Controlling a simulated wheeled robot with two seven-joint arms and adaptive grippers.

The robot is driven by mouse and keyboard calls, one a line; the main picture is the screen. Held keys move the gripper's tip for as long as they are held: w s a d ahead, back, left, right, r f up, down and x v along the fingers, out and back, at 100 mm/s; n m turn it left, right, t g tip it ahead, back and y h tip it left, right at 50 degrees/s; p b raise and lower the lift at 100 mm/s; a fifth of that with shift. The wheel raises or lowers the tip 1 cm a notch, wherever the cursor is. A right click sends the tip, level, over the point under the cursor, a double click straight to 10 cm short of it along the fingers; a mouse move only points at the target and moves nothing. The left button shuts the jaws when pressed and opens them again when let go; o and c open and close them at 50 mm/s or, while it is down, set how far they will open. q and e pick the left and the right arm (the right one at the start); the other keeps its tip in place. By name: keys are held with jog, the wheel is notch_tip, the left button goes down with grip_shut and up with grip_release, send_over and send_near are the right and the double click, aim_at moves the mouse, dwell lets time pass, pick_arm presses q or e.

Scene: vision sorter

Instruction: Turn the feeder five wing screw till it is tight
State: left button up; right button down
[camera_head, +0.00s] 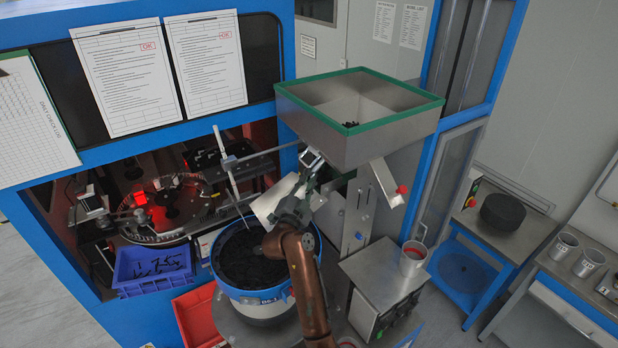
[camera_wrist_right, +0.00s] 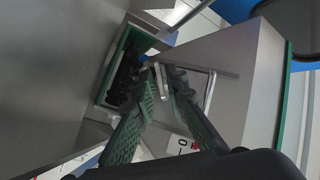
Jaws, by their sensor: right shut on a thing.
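My right gripper (camera_head: 311,172) reaches up from below to the underside of the green-rimmed metal hopper (camera_head: 390,135). In the right wrist view its two green-padded fingers (camera_wrist_right: 160,92) are shut on a small metal piece, the wing screw (camera_wrist_right: 160,78), at the hopper's side. The fingers hide much of the screw, and I cannot tell how tight it is. In the head view a small silvery piece (camera_head: 312,157) shows at the fingertips. No number five is readable near it. My left gripper is not in view.
A bowl feeder (camera_head: 217,270) full of black parts stands below my right arm. A blue bin (camera_head: 150,285) and a red bin (camera_head: 195,318) are to its left. A metal box (camera_head: 375,275) with a white cup (camera_head: 412,260) is at right. A slanted chute (camera_head: 385,182) hangs beside the hopper.

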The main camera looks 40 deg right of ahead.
jog(key=c, duration=2.2)
grip_release()
jog(key=shift+o, duration=0.2)
jog(key=v, duration=1.2)
